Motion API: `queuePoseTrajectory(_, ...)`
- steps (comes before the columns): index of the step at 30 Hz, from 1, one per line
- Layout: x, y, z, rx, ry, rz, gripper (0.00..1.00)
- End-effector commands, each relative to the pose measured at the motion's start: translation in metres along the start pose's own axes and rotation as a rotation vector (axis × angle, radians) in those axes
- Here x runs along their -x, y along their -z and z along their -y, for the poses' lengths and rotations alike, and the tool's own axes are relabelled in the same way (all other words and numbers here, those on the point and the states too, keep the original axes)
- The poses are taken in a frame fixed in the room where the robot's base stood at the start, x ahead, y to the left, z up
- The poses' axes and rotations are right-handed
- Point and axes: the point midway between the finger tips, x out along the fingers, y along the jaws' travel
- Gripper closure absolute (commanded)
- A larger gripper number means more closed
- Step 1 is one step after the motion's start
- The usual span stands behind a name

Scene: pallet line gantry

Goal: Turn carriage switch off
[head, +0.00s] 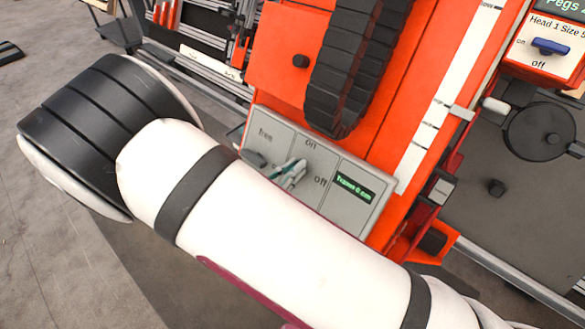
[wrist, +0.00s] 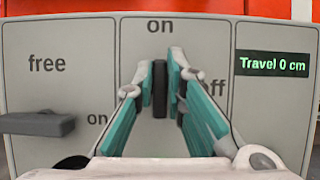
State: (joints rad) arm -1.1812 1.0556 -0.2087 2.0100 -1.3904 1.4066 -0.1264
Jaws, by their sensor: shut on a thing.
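The carriage switch (wrist: 160,92) is a dark upright bar on a grey panel (wrist: 195,30). It points up at the "on" label, with "off" to its right, partly covered by a finger. My gripper (wrist: 161,75) is shut on the switch, with a green-lined finger on each side of it. In the head view my gripper (head: 292,172) is at the grey panel (head: 335,212), behind my white arm, and I cannot make out the switch there.
Left of the switch is a dark lever (wrist: 38,123) between "free" and "on". A display (wrist: 271,64) at right reads "Travel 0 cm". A black cable chain (head: 350,70) hangs above the panel on the orange gantry. A blue switch (head: 551,46) is at the far upper right.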

Motion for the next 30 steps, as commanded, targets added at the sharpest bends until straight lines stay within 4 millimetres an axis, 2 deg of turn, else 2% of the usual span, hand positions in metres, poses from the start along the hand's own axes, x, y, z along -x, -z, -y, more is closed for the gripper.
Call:
queuePoseTrajectory(11,0.0008,-0.0020,-0.0001,0.176,-0.093,0.000,1.00)
queuePoseTrajectory(30,0.0020,-0.0007,-0.0035,0.708,-0.376,-0.001,1.00)
